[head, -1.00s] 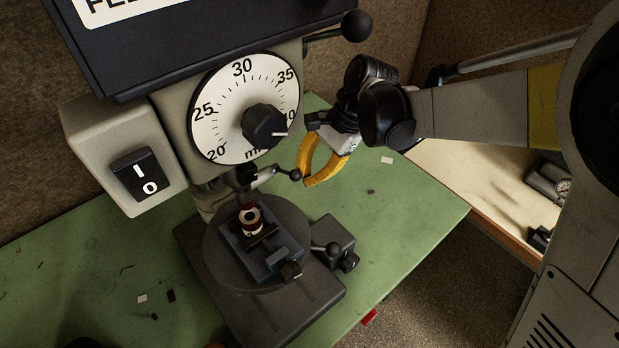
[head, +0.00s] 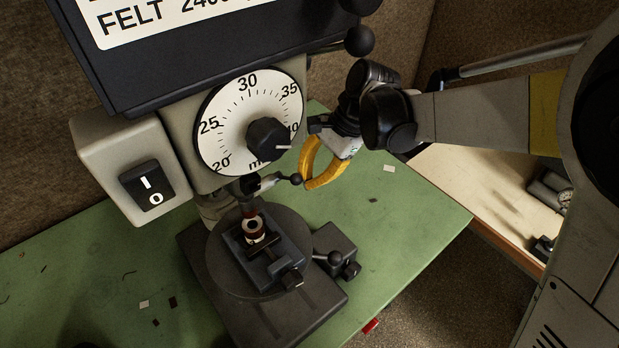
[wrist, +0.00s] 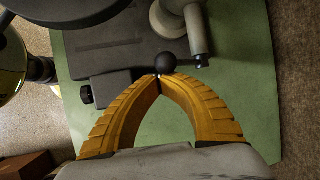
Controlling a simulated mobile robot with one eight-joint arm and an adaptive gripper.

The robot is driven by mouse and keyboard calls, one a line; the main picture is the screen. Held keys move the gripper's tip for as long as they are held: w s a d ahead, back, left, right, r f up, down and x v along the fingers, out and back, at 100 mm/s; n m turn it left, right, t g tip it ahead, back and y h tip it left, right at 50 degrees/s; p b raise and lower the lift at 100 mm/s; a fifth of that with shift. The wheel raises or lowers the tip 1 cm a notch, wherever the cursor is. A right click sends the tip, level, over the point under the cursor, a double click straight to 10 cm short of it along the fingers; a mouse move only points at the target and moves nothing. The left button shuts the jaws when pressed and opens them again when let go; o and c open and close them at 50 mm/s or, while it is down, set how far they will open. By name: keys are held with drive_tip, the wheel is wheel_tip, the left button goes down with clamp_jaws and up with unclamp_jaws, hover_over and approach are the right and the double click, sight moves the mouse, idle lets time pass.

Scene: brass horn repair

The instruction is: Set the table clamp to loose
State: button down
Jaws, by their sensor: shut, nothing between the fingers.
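My gripper (head: 307,185) has curved yellow fingers with their tips together and nothing between them; the closed tips also show in the wrist view (wrist: 158,79). Just left of the tips in the head view is the black ball (head: 296,179) of a short lever at the press column. In the wrist view a black ball (wrist: 165,62) sits right at the fingertips; I cannot tell whether they touch. No label shows which lever is the table clamp.
A vise (head: 262,262) with a small ringed part (head: 253,230) sits on the round table. The depth dial (head: 222,125) and power switch (head: 147,186) are above and left. The green bench (head: 405,225) is mostly clear to the right.

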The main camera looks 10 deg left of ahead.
wheel_tip(320, 180, down, 4)
drive_tip(key=d+r+b, duration=0.1)
drive_tip(key=d+b, duration=0.1)
drive_tip(key=b, duration=0.1)
drive_tip(key=w+r+p, duration=0.3)
drive_tip(key=w+r, duration=0.2)
drive_tip(key=r, duration=0.3)
drive_tip(key=shift+w+d+r, duration=0.2)
drive_tip(key=shift+w, duration=0.2)
